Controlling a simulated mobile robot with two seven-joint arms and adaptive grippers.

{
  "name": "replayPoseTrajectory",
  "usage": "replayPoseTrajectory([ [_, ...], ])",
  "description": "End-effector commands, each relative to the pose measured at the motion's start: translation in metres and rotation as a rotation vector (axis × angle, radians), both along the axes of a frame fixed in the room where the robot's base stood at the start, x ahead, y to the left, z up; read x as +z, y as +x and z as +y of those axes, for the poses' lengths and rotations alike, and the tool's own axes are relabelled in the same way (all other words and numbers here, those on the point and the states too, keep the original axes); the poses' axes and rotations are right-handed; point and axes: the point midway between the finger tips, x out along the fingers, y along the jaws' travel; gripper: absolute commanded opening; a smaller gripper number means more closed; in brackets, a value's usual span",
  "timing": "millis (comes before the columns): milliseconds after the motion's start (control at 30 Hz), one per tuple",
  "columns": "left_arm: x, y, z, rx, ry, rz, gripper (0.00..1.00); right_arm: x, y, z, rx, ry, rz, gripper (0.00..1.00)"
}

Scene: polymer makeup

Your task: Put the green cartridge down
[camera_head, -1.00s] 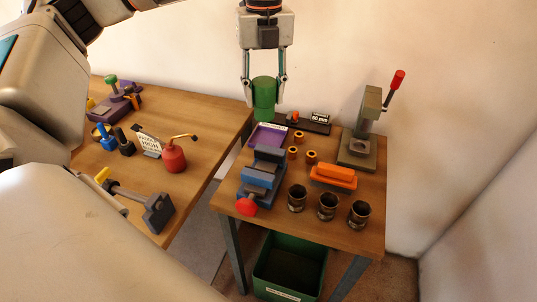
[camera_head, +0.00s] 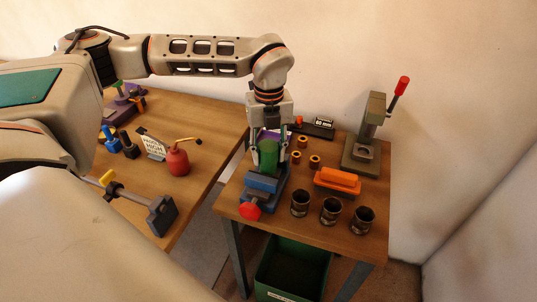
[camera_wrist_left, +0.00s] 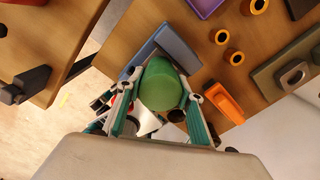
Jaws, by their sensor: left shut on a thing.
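In the left wrist view the cartridge (camera_wrist_left: 160,84) fills the space between the fingers. It is at the blue bench vise (camera_head: 262,183) with the red handle knob (camera_head: 250,211). Its lower end meets the vise's front blue jaw in the head view; I cannot tell whether it rests between the jaws or hangs just above. A blue jaw (camera_wrist_left: 177,48) shows beside it in the wrist view. My right gripper is not in view.
An orange block (camera_head: 337,181), several small orange rings (camera_head: 303,142) and dark metal cups (camera_head: 330,210) stand right of the vise. An arbor press (camera_head: 364,152) with a red-tipped lever rises at the back right. A green bin (camera_head: 293,268) sits below. A red oil can (camera_head: 177,161) is on the left table.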

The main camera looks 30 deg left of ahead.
Motion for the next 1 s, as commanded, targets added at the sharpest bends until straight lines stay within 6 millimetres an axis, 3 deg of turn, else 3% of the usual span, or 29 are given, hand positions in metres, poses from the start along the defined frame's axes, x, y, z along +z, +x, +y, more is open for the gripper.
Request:
replayPoseTrajectory([
  [100, -0.009, 0.0, 0.0, 0.0, -0.001, -0.002, 0.12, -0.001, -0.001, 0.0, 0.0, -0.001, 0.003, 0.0],
  [467, -0.013, 0.0, 0.0, 0.0, 0.0, -0.001, 0.12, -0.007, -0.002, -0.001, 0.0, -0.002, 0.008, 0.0],
  [500, -0.012, 0.0, 0.0, 0.0, 0.0, -0.001, 0.47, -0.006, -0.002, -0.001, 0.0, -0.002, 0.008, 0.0],
  [533, -0.012, 0.0, 0.0, 0.0, 0.0, -0.001, 0.53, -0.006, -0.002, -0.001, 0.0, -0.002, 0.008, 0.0],
  [1000, -0.003, 0.001, 0.0, 0.0, -0.001, -0.004, 0.53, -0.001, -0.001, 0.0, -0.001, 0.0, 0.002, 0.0],
])
